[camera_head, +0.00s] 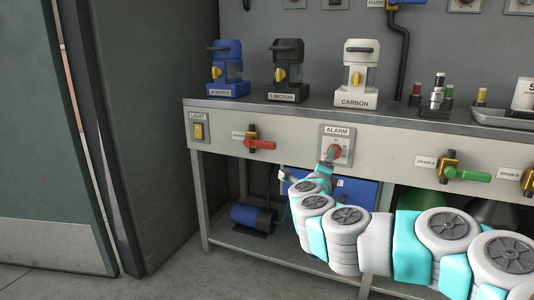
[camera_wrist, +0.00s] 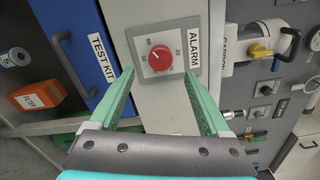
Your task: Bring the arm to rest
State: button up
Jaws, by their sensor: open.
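My gripper (camera_wrist: 160,98) is open in the wrist view. Its two green fingers stand apart on either side of the ALARM panel's red knob, with nothing visible between them. The red knob (camera_wrist: 161,57) sits on a white dial plate with numbers, and the ALARM label is beside it. In the head view my arm reaches from the lower right to the bench front, and my gripper (camera_head: 330,156) is at the alarm panel (camera_head: 337,134). It partly covers the red knob there. Whether the fingers touch the knob cannot be told.
The bench top (camera_head: 230,104) carries blue, black and white CARBON filter units. A red-handled valve (camera_head: 258,143) and a LIGHT switch (camera_head: 199,131) are left of the panel; a green-handled valve (camera_head: 470,174) is right.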

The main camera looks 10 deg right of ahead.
jog(key=a+r+n+t+y, duration=0.2)
jog(key=a+n+y, duration=0.35)
jog(key=a, duration=0.25)
jog(key=a+r+n+t+y, duration=0.1)
jog(key=a+r+n+y, duration=0.2)
jog(key=a+n+y, duration=0.45)
jog(key=s+a+f+n+g+y, duration=0.25)
jog(key=s+a+f+n, duration=0.2)
jog(key=a, duration=0.25)
jog(key=s+a+f+n+g+y, duration=0.1)
jog(key=s+a+f+n+g, duration=0.25)
jog(key=s+a, duration=0.25)
jog(key=s+d+f+n+g+h, duration=0.25)
jog(key=s+f+g, duration=0.25)
jog(key=s+f, duration=0.45)
jog(key=s+d+f+n+g+h, duration=0.2)
jog(key=s+d+f+n+g, duration=0.3)
jog(key=s, duration=0.8)
jog(key=s+d+f+g+h, duration=0.15)
jog(key=s+d+g, duration=0.3)
jog(key=s, duration=0.85)
jog(key=s+p+v, duration=0.3)
jog(key=p+v, duration=1)
jog(key=p, duration=0.1)
jog(key=shift+w+r+m+t, duration=0.35)
jog(key=shift+w+r, duration=0.05)
jog(key=shift+r, duration=0.35)
